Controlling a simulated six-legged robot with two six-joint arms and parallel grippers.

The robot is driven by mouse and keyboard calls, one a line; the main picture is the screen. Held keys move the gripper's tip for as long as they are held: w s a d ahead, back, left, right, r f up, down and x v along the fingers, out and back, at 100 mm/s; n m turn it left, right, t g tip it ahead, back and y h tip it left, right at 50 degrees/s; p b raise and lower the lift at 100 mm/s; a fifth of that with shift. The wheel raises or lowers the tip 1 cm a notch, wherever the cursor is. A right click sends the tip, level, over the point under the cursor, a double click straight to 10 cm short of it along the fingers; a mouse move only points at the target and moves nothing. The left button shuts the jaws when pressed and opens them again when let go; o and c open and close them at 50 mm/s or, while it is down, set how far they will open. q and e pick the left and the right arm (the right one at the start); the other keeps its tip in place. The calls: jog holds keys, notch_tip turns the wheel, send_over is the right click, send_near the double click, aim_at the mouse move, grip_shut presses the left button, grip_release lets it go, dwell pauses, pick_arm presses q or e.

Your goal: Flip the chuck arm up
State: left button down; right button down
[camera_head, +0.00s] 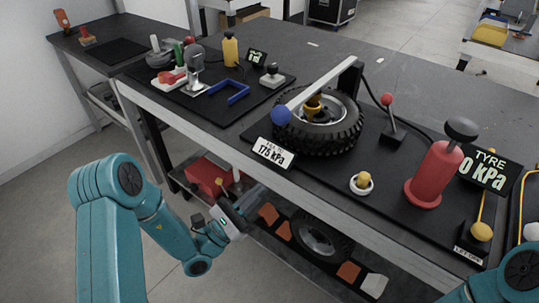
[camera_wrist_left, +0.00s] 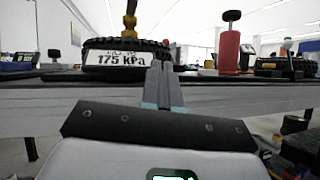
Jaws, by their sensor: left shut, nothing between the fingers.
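The chuck arm (camera_head: 318,87) is a pale grey bar with a blue ball (camera_head: 281,115) at its near end. It reaches from a dark upright behind the tyre, across the tyre's left side. The tyre (camera_head: 345,138) lies flat on the bench around a yellow chuck (camera_head: 313,107); its tread also shows in the left wrist view (camera_wrist_left: 128,44). My left gripper (camera_head: 256,190) is below and in front of the bench edge, apart from the blue ball. Its fingers (camera_wrist_left: 160,68) are shut and empty. My right gripper is out of view.
A sign reading 175 kPa (camera_head: 273,153) stands before the tyre. A red pump (camera_head: 434,175) and a red-knobbed lever (camera_head: 390,120) stand to the right. Tools lie on a mat at left, with a blue bracket (camera_head: 230,95). A lower shelf holds a red box (camera_head: 207,177).

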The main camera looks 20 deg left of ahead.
pick_arm(q)
jog(key=a+t+y, duration=0.1)
jog(key=a+n+t+y, duration=0.1)
jog(key=a+r+n+t+y, duration=0.1)
jog(key=shift+w+a, duration=0.3)
jog(key=shift+w, duration=0.05)
jog(key=x, duration=1)
jog(key=shift+p, duration=0.3)
jog(key=r, duration=0.3)
jog(key=shift+w+d+r, duration=0.3)
jog(key=shift+d+r, duration=0.05)
jog(key=shift+d, duration=0.05)
jog(key=shift+r+p, duration=0.1)
jog(key=shift+p, duration=0.25)
